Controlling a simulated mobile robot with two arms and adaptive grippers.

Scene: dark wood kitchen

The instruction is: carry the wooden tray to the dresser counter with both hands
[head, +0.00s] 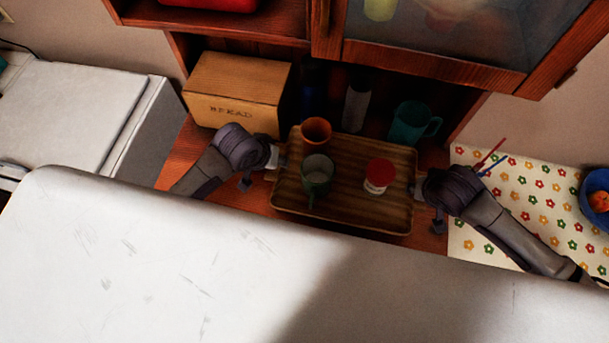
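The wooden tray (345,205) is in the dresser's open bay, over the red-brown dresser counter (262,203). I cannot tell whether its underside touches the counter. It looks about level. An orange cup (316,130), a grey-green mug (317,172) and a red-lidded white jar (380,176) stand upright on it. My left gripper (277,160) is at the tray's left end and appears shut on its rim. My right gripper (416,191) is at the right end and appears shut there too. The fingertips are small and partly hidden.
A bread box (237,92) stands close behind my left gripper. A teal mug (413,122) and a pale bottle (356,106) stand behind the tray. The dresser's upper cabinet (430,60) overhangs. A flowered tablecloth (520,205) with a blue bowl (597,200) is at right.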

